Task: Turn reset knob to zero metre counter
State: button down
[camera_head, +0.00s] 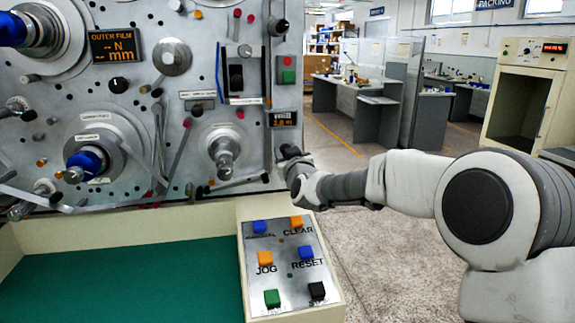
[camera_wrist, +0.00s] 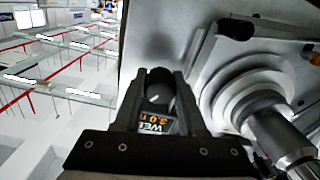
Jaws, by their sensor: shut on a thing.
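The metre counter (camera_head: 283,119) is a small dark display with orange digits at the right edge of the machine's front panel. It also shows in the wrist view (camera_wrist: 154,124), where it seems to read 3.0, partly cut off by my gripper. My gripper (camera_head: 290,153) is just below the counter, against the panel. In the wrist view my gripper's two dark fingers (camera_wrist: 160,88) are shut on the dark round reset knob (camera_wrist: 158,78), one finger on each side. The knob is hidden behind my gripper in the head view.
A silver spindle (camera_head: 225,158) sticks out left of my gripper, close by in the wrist view (camera_wrist: 282,135). A button box (camera_head: 290,268) with coloured buttons, some labelled CLEAR, JOG and RESET, stands below. A green surface (camera_head: 120,285) lies at front left. Open floor is at right.

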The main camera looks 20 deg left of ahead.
jog(key=shift+f+m+b, duration=0.1)
jog(key=shift+m+b, duration=0.35)
jog(key=shift+m, duration=0.45)
jog(key=shift+f+m+b, duration=0.15)
jog(key=shift+m+b, duration=0.45)
jog(key=shift+b, duration=0.1)
jog(key=m+b, duration=0.3)
jog(key=m, duration=0.1)
jog(key=m+b, duration=0.1)
jog(key=m, duration=0.1)
jog(key=shift+m+b, duration=0.3)
jog(key=shift+b, duration=0.1)
jog(key=shift+r+m, duration=0.2)
jog(key=shift+m, duration=0.3)
